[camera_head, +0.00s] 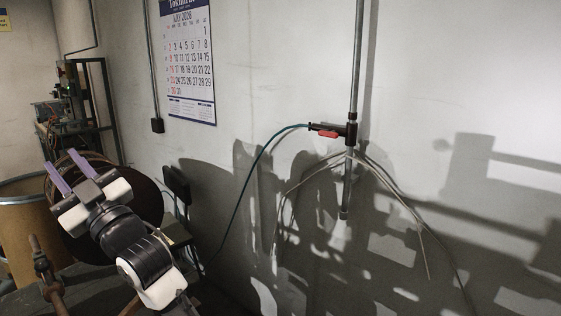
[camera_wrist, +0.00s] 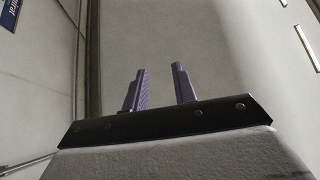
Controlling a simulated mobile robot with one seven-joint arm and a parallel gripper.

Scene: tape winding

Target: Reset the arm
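My gripper (camera_head: 66,167) is at the left of the head view, at the end of my white and black arm, with its two purple fingers pointing up and to the left. The fingers stand apart with nothing visible between them. In the wrist view my gripper (camera_wrist: 160,85) also shows its two purple fingers with a gap between them and only pale wall beyond. The fingers touch no object that I can see.
A vertical pipe (camera_head: 357,60) with a red-handled valve (camera_head: 328,133), a hose and loose cables is on the wall, right of my arm. A calendar (camera_head: 188,62) hangs on the wall. A brown drum (camera_head: 22,225) and a metal stand (camera_head: 105,110) are at the left.

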